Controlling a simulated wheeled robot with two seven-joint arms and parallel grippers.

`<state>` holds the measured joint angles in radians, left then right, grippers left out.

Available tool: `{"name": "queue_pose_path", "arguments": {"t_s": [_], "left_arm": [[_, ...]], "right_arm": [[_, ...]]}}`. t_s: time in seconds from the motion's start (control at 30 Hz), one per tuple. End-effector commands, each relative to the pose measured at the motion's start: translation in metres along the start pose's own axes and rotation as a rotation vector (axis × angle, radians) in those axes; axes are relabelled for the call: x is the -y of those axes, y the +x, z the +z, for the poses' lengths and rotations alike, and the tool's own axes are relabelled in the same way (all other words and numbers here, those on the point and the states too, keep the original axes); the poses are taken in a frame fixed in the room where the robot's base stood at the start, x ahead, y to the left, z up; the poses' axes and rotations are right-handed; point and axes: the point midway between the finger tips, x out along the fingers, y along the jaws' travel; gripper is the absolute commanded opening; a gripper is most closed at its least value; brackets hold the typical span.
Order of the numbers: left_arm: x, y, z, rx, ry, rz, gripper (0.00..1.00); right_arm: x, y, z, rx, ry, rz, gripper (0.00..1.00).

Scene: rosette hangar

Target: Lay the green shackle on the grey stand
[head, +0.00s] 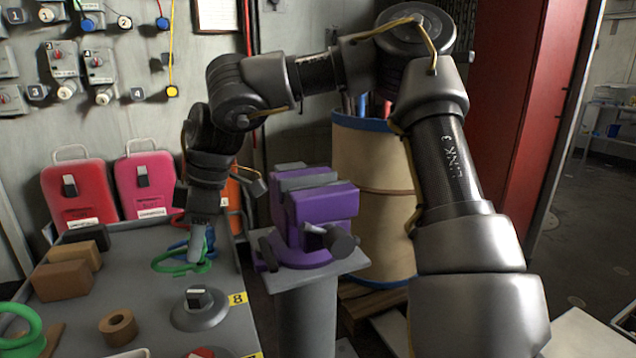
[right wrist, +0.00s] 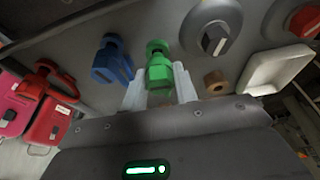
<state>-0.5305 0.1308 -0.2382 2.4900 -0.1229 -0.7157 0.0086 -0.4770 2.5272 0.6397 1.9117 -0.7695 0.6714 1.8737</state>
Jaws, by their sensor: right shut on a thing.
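The green shackle (head: 172,265) is low over or on the grey table top at the left in the head view; I cannot tell whether it touches. My right gripper (head: 199,248) points down and is shut on it. In the right wrist view the green shackle (right wrist: 160,75) sits between the two pale fingers (right wrist: 160,92). A grey stand (head: 307,315) with a flat top plate rises right of the table, and a purple vise (head: 315,212) is on it. My left gripper is not in view.
A blue shackle (right wrist: 112,62) lies close beside the green one. Wooden blocks (head: 65,281), a tan ring (head: 118,327), a grey knob on a round base (head: 200,311) and a green ring-shaped thing (head: 22,322) are on the table. Red and pink cases (head: 80,192) stand behind.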

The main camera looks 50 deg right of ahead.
Motion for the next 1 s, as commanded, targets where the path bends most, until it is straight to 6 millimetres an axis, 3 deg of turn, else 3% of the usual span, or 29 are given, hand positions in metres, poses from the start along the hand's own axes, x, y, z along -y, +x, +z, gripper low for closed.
{"name": "queue_pose_path", "arguments": {"t_s": [0.87,0.9,1.0], "left_arm": [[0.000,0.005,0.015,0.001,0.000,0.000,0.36],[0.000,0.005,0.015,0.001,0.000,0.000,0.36],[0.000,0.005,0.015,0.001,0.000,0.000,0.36]], "right_arm": [[0.000,0.016,0.005,-0.001,-0.001,0.001,0.02],[0.000,0.016,0.005,-0.001,-0.001,0.001,0.33],[0.000,0.016,0.006,-0.001,0.000,0.001,0.46]]}}
